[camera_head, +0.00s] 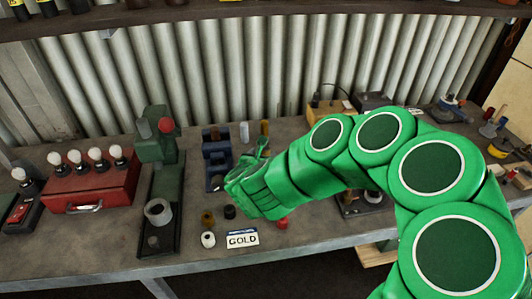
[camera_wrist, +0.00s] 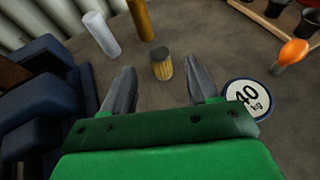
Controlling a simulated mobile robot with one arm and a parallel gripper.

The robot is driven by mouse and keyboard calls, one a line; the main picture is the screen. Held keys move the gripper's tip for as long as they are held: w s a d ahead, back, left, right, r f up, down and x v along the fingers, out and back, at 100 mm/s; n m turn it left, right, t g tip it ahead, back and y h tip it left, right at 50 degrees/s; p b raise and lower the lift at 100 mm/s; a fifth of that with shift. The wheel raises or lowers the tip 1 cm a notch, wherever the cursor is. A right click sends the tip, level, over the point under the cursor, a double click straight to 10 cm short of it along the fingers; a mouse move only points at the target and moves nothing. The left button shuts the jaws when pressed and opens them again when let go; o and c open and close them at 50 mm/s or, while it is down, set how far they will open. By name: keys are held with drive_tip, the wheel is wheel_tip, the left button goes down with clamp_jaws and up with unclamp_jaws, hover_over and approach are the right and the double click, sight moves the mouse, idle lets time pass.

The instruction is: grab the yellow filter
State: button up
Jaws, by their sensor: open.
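A small yellow ribbed cylinder, which looks like the yellow filter (camera_wrist: 162,64), stands upright on the bench in the wrist view. My gripper (camera_wrist: 160,78) is open, with one finger to each side of the filter in the picture. The filter appears just beyond the fingertips, and I see no contact. In the head view my gripper (camera_head: 260,152) reaches left over the bench, and I cannot clearly make out the filter there. A taller yellow-brown cylinder (camera_wrist: 141,20) and a white cylinder (camera_wrist: 100,33) stand behind the filter.
A blue vise-like block (camera_wrist: 45,85) is close on the left. A round 40 kg sign (camera_wrist: 247,97) and an orange-topped item (camera_wrist: 293,52) are on the right. The head view shows a red toolbox (camera_head: 90,190), a green machine (camera_head: 158,150) and a GOLD card (camera_head: 242,239).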

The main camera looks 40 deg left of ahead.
sight(265, 151)
drive_tip(key=shift+x, duration=1.65)
drive_tip(key=shift+c, duration=0.2)
clamp_jaws()
drive_tip(key=shift+r, duration=0.15)
